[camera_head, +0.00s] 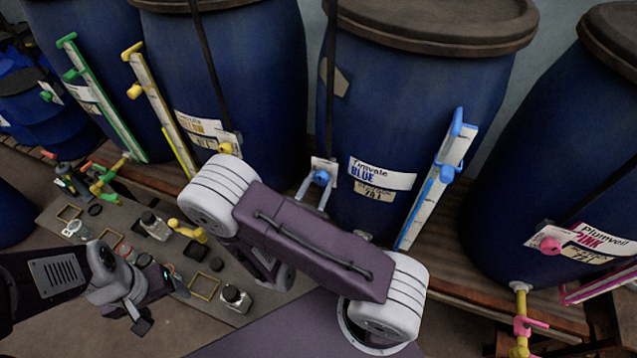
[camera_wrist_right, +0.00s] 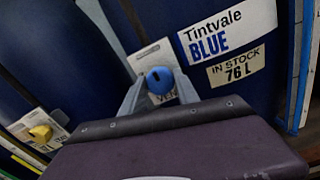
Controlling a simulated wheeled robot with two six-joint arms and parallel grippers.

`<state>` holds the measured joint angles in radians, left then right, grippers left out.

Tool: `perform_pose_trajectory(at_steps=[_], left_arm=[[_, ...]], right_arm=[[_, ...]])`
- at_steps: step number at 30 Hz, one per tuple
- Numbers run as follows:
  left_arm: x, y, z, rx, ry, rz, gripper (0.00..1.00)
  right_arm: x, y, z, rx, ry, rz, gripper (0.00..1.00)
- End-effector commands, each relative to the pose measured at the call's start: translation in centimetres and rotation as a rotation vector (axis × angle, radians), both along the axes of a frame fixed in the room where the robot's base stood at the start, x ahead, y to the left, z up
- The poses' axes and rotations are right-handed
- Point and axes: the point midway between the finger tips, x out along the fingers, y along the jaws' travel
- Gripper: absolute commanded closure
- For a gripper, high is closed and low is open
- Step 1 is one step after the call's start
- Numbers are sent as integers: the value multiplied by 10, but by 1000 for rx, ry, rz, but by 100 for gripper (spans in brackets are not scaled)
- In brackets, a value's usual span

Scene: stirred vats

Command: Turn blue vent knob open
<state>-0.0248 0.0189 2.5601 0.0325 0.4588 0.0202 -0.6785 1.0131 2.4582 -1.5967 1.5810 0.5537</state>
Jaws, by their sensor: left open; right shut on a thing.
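The blue vent knob (camera_head: 321,177) sits on a white plate on the front of the blue barrel (camera_head: 395,110) labelled "Tintvale BLUE". In the right wrist view the knob (camera_wrist_right: 160,80) is round with a short dark mark near its middle. My right gripper (camera_wrist_right: 158,88) is shut on the knob, with one grey finger on each side of it. In the head view this gripper (camera_head: 317,186) is partly hidden behind my right arm. My left gripper (camera_head: 162,304) is open and empty, low at the left above the bench.
A blue-edged level gauge (camera_head: 432,180) stands right of the knob. A yellow knob (camera_head: 225,148) is on the barrel to the left, and a pink knob (camera_head: 550,245) on the one to the right. Small jars (camera_head: 235,297) and frames crowd the grey mat.

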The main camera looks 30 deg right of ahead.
Motion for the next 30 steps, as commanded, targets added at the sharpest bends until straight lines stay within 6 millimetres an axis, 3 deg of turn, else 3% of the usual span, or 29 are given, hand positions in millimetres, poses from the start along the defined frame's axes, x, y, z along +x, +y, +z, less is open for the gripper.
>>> perform_pose_trajectory(at_steps=[14, 30], left_arm=[[0, 0, 7, 0, 0, 0, 30], [0, 0, 32, 0, 0, 0, 30]], right_arm=[[0, 0, 0, -65, 81, 0, 100], [0, 0, 1, -380, 453, -1, 100]])
